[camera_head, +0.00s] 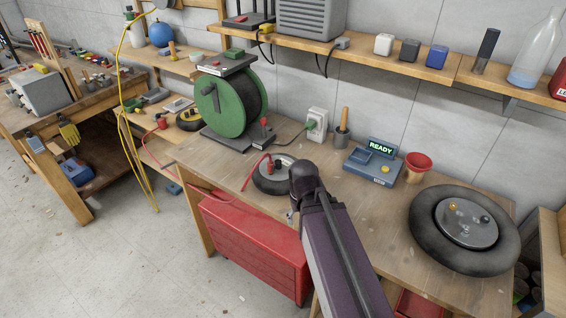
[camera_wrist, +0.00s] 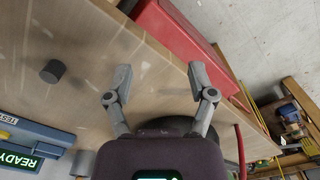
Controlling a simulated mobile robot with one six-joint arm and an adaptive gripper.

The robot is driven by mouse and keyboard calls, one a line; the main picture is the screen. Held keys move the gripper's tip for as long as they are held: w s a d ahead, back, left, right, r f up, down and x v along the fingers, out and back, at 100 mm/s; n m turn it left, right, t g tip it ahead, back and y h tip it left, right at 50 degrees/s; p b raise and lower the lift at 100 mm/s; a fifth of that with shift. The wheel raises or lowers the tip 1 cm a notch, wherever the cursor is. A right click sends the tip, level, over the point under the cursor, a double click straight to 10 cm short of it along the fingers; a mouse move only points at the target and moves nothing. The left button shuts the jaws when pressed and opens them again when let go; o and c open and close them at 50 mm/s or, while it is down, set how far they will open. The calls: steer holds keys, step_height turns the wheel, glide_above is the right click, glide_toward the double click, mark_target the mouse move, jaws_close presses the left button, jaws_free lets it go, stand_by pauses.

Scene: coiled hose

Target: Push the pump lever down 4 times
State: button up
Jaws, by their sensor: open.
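A small red-knobbed lever (camera_head: 264,123) stands upright on a dark base at the right foot of the green hose reel (camera_head: 218,108). I cannot tell for sure that it is the pump lever. A small black wheel (camera_head: 262,184) with a grey hub lies on the bench right of the reel, partly behind my arm. A thin red hose (camera_head: 249,174) runs by it and also shows in the wrist view (camera_wrist: 240,150). My gripper (camera_wrist: 158,76) is open and empty above the bench, near the front edge; its fingers are mostly hidden in the head view.
A READY device (camera_head: 373,160), a red cup (camera_head: 417,165) and a large black tyre (camera_head: 425,237) stand on the workbench to the right. A tool pot (camera_head: 341,136) is at the back. A dark cylinder (camera_wrist: 53,71) shows in the wrist view. A red cabinet (camera_head: 250,240) is below.

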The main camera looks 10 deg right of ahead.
jaws_close()
stand_by(1.4)
